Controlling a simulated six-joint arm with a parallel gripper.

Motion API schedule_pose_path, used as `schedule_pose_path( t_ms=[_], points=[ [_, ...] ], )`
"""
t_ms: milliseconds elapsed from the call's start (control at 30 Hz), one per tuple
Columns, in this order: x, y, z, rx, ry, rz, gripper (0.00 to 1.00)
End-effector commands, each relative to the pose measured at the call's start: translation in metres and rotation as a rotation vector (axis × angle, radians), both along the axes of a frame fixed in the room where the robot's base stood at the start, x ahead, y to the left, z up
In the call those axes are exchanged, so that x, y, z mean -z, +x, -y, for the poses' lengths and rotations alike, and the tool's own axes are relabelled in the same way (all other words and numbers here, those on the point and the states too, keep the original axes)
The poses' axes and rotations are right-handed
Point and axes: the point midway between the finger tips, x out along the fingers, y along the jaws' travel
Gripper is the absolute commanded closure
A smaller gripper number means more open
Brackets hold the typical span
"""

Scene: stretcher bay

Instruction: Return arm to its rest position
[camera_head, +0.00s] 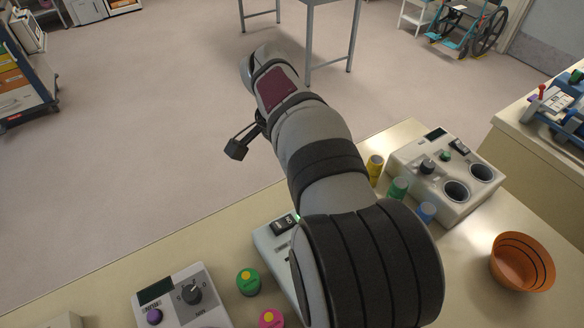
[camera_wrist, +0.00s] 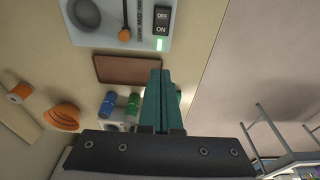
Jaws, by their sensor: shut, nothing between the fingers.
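My arm rises from the counter's front in the head view and reaches up and left over the counter's far edge. The gripper fingers are not clear there. In the wrist view, my gripper (camera_wrist: 160,74) shows as two teal fingers pressed together with nothing between them. They point over the counter, apart from the things on it as far as I can tell.
The counter (camera_head: 115,268) holds a dial box (camera_head: 180,295), green (camera_head: 249,282) and pink (camera_head: 270,318) round pieces, several small cylinders (camera_head: 398,188), a two-hole device (camera_head: 445,172) and an orange bowl (camera_head: 522,262). A switch panel (camera_wrist: 135,20) and brown mat (camera_wrist: 128,69) show in the wrist view.

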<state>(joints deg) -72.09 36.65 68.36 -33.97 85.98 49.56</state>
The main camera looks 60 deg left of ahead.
Motion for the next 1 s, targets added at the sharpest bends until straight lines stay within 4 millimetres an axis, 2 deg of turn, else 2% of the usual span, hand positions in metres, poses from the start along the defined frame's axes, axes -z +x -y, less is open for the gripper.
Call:
schedule_pose_path(
  t_ms=[167,267,367,433,467,500,567,600,700,767,833,900,1000],
  points=[
    [0.000,0.000,0.000,0.000,0.000,0.000,1.00],
    [-0.007,0.016,0.019,0.022,-0.002,-0.011,1.00],
    [-0.027,0.055,0.085,0.086,-0.006,-0.049,1.00],
    [-0.042,0.078,0.156,0.145,0.000,-0.087,1.00],
    [-0.046,0.082,0.188,0.172,0.006,-0.104,1.00],
    [-0.050,0.082,0.231,0.209,0.017,-0.128,1.00],
    [-0.052,0.070,0.292,0.266,0.042,-0.157,1.00],
    [-0.049,0.055,0.328,0.303,0.062,-0.175,1.00],
    [-0.033,0.006,0.391,0.390,0.119,-0.202,1.00],
    [-0.021,-0.021,0.409,0.430,0.150,-0.208,1.00],
    [-0.010,-0.041,0.419,0.457,0.174,-0.210,1.00],
    [-0.003,-0.052,0.423,0.469,0.187,-0.210,1.00],
    [-0.001,-0.055,0.424,0.472,0.190,-0.212,1.00]
  ],
)
